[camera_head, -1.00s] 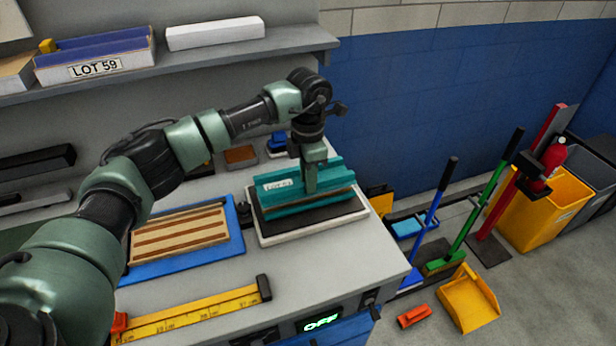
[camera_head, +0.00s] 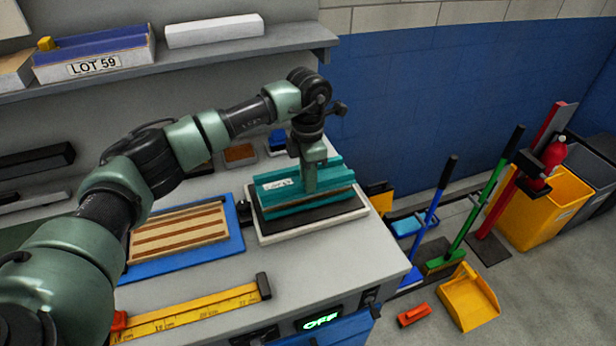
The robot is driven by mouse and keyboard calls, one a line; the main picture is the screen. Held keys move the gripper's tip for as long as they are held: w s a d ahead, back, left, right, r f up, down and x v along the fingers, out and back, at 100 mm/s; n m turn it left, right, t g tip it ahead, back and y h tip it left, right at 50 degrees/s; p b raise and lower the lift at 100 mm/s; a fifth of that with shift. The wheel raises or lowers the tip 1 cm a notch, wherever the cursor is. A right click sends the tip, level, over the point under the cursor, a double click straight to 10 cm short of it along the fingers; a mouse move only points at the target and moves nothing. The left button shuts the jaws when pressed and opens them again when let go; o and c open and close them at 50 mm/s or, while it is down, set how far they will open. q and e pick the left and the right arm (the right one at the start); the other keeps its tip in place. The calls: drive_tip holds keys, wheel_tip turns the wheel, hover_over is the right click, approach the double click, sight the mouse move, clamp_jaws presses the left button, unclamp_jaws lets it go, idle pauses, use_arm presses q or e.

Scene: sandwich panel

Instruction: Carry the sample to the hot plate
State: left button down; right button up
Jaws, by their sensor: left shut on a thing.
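The sample (camera_head: 276,198) is a teal ribbed panel with a brown edge along its front and a white label. It sits on or just above the black top of the hot plate (camera_head: 322,222), a flat slab with a white base at the bench's right end. My left gripper (camera_head: 309,187) points down over the sample's middle and is shut on it. The exact contact under the sample is hidden. A display on the bench front (camera_head: 320,321) reads OFF. My right gripper is not in view.
A striped wooden panel (camera_head: 180,232) lies on a blue mat (camera_head: 190,262) left of the hot plate. A yellow ruler (camera_head: 195,311) lies along the front. A shelf (camera_head: 190,68) with boxes hangs behind. Brooms and a yellow bin (camera_head: 540,207) stand right on the floor.

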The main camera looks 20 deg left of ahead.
use_arm(q)
drive_tip(key=shift+f, duration=0.25)
drive_tip(key=c, duration=1.2)
unclamp_jaws()
drive_tip(key=shift+o, duration=0.2)
